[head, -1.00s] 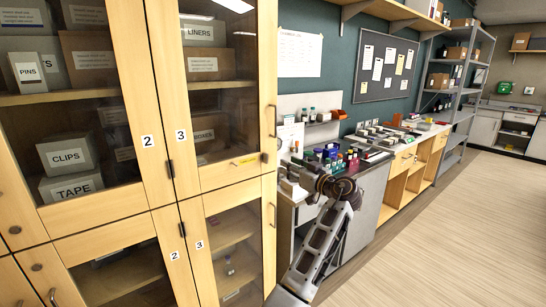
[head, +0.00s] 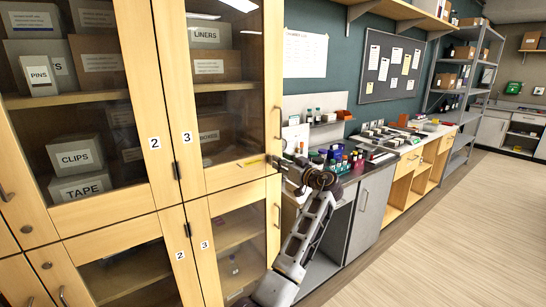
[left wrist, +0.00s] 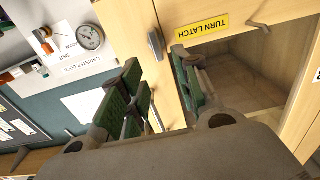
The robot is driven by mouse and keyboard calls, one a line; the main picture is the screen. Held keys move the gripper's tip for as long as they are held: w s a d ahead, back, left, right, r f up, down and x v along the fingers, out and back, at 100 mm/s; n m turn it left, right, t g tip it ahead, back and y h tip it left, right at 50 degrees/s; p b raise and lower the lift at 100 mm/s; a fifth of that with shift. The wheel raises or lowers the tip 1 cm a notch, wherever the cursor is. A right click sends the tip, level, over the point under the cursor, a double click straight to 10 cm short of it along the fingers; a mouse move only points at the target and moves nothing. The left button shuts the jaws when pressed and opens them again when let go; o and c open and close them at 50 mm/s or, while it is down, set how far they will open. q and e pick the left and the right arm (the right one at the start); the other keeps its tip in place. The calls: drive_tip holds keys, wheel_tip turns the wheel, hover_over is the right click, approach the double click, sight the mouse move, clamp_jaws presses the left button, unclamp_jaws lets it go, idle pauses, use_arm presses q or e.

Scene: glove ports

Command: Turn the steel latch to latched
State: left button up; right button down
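The steel latch (left wrist: 155,44) is a small grey bar on the wooden cabinet edge, beside the yellow TURN LATCH label (left wrist: 200,32), which appears upside down in the left wrist view. My left gripper (left wrist: 156,62) is open, with green pads apart on either side. The latch shows between and just beyond the fingertips; I cannot tell whether they touch it. The left gripper (head: 283,164) is at the cabinet's right edge in the head view. My right gripper is not in view.
The glass-fronted cabinet (head: 160,215) fills the left, with a door handle (head: 279,122) near my gripper. A counter with bottles (head: 345,158) stands behind my arm. A gauge (left wrist: 89,37) shows in the wrist view. Open floor (head: 455,230) lies at right.

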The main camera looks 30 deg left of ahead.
sight(268, 155)
use_arm(q)
drive_tip(key=p+x, duration=0.1)
drive_tip(key=x, duration=0.5)
idle(0.3)
clamp_jaws()
